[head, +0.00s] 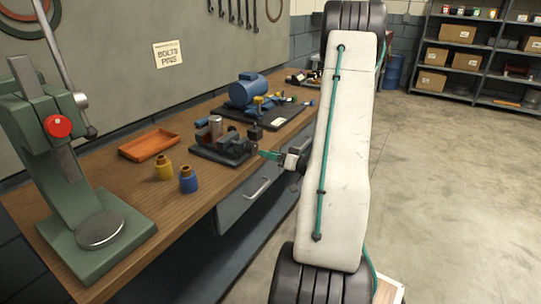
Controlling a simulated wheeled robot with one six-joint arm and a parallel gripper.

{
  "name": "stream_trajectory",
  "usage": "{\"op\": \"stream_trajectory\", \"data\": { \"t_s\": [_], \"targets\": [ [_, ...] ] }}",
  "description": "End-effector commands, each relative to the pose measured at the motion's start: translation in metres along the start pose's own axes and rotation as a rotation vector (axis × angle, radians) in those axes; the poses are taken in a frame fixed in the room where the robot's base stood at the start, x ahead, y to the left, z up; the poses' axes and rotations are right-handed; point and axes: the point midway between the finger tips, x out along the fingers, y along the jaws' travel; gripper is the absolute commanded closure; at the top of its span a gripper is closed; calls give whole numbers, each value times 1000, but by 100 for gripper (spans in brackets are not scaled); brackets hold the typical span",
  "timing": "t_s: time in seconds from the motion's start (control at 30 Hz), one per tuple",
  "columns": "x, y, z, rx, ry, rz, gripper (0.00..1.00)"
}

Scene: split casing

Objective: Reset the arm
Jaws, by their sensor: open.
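My arm crosses the view from top to bottom, right of centre, with a long white link and a teal cable along it. My gripper (271,155) shows in part at the left side of that link, by the front edge of the workbench (130,185). It is open, with a teal tip pointing left towards a dark fixture (222,150) on the bench. The rest of it is hidden behind my arm. I see nothing held in it.
A green press (60,170) stands at the bench's left end. An orange tray (149,145), a yellow bottle (163,168), a blue bottle (188,180) and a blue motor-like casing (248,90) are on the bench. Shelves (480,55) stand far right; the floor before them is clear.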

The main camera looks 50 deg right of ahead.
Motion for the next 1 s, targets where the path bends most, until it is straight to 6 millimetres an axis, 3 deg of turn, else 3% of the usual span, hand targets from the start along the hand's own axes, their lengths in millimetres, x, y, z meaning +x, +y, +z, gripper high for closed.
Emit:
{"op": "stream_trajectory", "data": {
  "t_s": [0.6, 0.77, 0.87, 0.97, 1.0],
  "targets": [
    [0, 0, 0, 4, 0, 0, 35],
    [0, 0, 3, 138, -12, -2, 35],
    [-2, -14, 21, 352, -98, -39, 35],
    [-8, -46, 41, 597, -263, -85, 35],
    [-8, -65, 46, 676, -350, -102, 35]
  ]
}}
